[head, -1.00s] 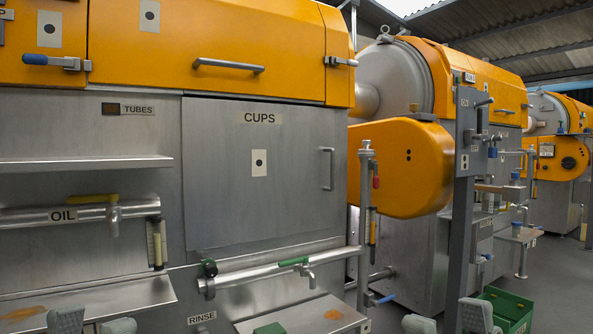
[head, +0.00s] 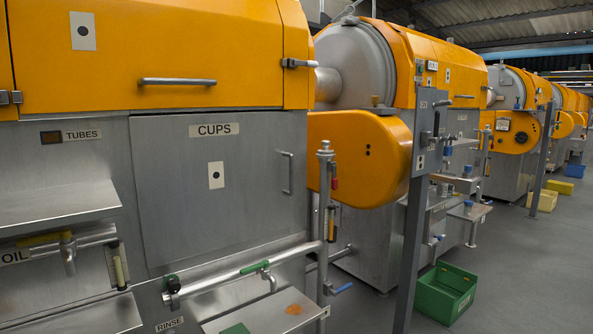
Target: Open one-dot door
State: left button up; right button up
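A grey steel door (head: 255,225) under a CUPS sign (head: 214,130) bears a white label with one black dot (head: 216,175). It is closed flush in the front of the nearest machine. Its upright bar handle (head: 287,172) is near its right edge. Above it, a closed orange cover (head: 200,50) also bears a one-dot label (head: 83,31) and has a horizontal bar handle (head: 177,81). A latch (head: 298,63) sits at the cover's right end. Neither of my grippers shows in the head view.
A pipe with a green lever (head: 255,267) and a tray (head: 270,316) project below the CUPS door. A steel shelf (head: 60,205) projects at left. A grey post (head: 412,235) and green crate (head: 446,293) stand right. The right aisle floor (head: 520,270) is mostly clear.

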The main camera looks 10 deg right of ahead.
aim_at(206, 183)
jog(key=i+l, duration=0.2)
jog(key=l, duration=0.15)
jog(key=i+l, duration=0.15)
jog(key=l, duration=0.2)
jog(key=i+l, duration=0.2)
jog(key=l, duration=0.15)
